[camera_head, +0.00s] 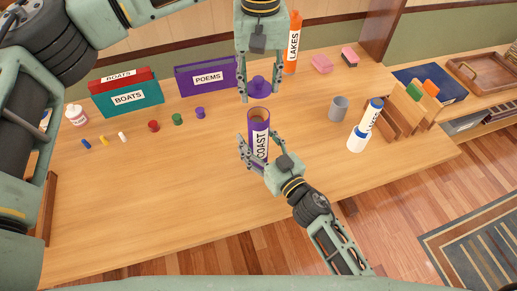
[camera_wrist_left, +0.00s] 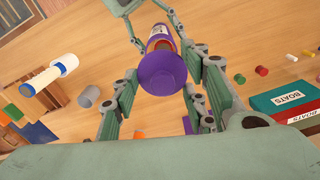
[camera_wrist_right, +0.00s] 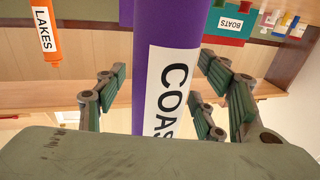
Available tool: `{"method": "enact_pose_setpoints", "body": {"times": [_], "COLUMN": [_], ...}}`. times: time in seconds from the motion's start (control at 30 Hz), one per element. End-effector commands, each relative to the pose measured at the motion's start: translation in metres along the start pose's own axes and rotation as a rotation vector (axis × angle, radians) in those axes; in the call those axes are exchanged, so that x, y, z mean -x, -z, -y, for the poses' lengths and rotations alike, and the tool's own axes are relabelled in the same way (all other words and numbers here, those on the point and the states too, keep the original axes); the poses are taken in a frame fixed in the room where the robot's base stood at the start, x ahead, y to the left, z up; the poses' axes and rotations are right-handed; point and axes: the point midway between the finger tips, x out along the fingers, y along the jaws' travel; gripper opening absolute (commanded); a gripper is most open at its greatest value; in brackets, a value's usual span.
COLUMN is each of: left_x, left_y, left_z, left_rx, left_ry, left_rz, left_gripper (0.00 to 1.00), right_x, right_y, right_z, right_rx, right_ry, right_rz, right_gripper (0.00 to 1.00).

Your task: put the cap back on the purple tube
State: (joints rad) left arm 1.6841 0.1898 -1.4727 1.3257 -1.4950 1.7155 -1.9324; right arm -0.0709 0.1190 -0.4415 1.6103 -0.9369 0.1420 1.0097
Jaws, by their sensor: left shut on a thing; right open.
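The purple tube (camera_head: 258,118) labelled COAST stands upright on the table, its open top showing. It also shows in the right wrist view (camera_wrist_right: 165,65). My left gripper (camera_head: 260,97) points down and is shut on the purple cap (camera_head: 259,86), holding it just above the tube's mouth with a gap between them. In the left wrist view the cap (camera_wrist_left: 162,72) sits between the fingers and hides part of the tube (camera_wrist_left: 161,32) behind it. My right gripper (camera_head: 260,148) is open with its fingers either side of the tube's lower part.
An orange LAKES tube (camera_head: 293,45) stands behind. A grey cup (camera_head: 339,108), a white-and-blue tube (camera_head: 369,118) and a wooden rack (camera_head: 405,105) are on the right. Small coloured pieces (camera_head: 177,120), a purple POEMS box (camera_head: 190,78) and a teal BOATS box (camera_head: 128,98) are on the left.

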Motion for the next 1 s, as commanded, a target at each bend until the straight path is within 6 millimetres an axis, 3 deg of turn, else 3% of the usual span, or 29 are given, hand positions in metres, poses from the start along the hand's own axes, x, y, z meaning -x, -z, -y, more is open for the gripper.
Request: {"method": "enact_pose_setpoints", "body": {"times": [0.33,1.0], "left_x": [0.0001,0.0000], "left_y": [0.0000,0.0000], "left_z": [-0.0001,-0.0001], "left_rx": [0.000,0.000], "left_ry": [0.000,0.000], "left_rz": [0.000,0.000], "left_gripper": [0.29,0.29], "right_x": [-0.0027,-0.0023], "right_y": [0.0001,0.0000], "right_z": [0.0002,0.0001], "right_rx": [0.000,0.000], "right_ry": [0.000,0.000], "right_rz": [0.000,0.000], "right_gripper": [0.63,0.04]}}
